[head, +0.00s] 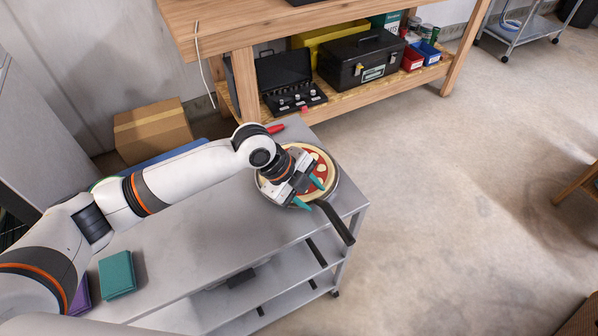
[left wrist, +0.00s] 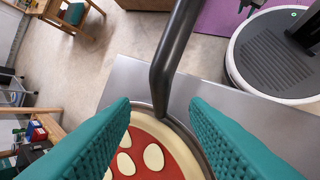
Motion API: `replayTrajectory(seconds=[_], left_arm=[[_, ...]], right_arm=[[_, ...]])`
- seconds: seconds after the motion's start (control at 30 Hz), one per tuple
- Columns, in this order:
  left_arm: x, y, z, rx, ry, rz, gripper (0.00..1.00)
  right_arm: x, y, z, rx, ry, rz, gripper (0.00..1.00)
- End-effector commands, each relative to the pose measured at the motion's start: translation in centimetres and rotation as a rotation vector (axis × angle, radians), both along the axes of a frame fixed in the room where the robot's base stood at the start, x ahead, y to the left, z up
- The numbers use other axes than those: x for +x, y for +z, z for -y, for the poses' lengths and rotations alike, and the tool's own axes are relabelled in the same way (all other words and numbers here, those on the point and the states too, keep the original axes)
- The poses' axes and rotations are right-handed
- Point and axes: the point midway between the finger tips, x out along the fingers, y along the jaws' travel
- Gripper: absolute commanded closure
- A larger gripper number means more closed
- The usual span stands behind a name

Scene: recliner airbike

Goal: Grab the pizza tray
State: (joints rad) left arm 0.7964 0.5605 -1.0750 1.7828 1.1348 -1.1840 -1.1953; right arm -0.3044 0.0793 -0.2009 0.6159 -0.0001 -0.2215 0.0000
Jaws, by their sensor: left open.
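The pizza tray is a round metal pan with a long dark handle (head: 334,222). It lies on the grey metal cart (head: 190,235) near its right end. A pizza (head: 323,163) with red sauce and pale slices sits in it. My left gripper (head: 312,192) is over the pan on the handle side, with its teal fingers apart. In the left wrist view the pizza (left wrist: 150,157) lies below the open fingers, and the handle (left wrist: 172,60) runs up between them in the picture, not gripped. The gripper hides part of the pan. My right gripper is not in view.
A wooden workbench (head: 215,28) with a black toolbox (head: 360,60) stands behind the cart. A cardboard box (head: 152,127) is on the floor at back left. A teal book (head: 117,274) lies on the cart's near left. The floor right of the cart is clear.

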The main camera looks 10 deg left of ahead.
Motion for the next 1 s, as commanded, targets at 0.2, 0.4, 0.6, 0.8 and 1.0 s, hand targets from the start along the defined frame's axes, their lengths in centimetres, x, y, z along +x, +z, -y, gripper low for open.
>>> replayTrajectory(seconds=[0.2, 0.4, 0.6, 0.8, 1.0], left_arm=[[0.4, -2.7, 1.5, -0.001, -0.001, -0.003, 0.58], [0.5, -3.3, 1.9, -0.001, -0.001, 0.0, 0.58], [0.5, -3.3, 1.8, 0.0, -0.002, -0.001, 0.73], [0.5, -3.3, 1.8, 0.0, -0.001, -0.001, 1.0], [0.5, -3.2, 1.8, -0.002, -0.001, 0.002, 1.0]], right_arm=[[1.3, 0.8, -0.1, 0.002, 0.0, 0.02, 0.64], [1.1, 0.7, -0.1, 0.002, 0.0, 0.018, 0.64], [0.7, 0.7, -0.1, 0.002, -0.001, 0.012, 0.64], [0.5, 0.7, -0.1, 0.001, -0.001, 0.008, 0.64], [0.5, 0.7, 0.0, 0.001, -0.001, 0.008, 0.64]])
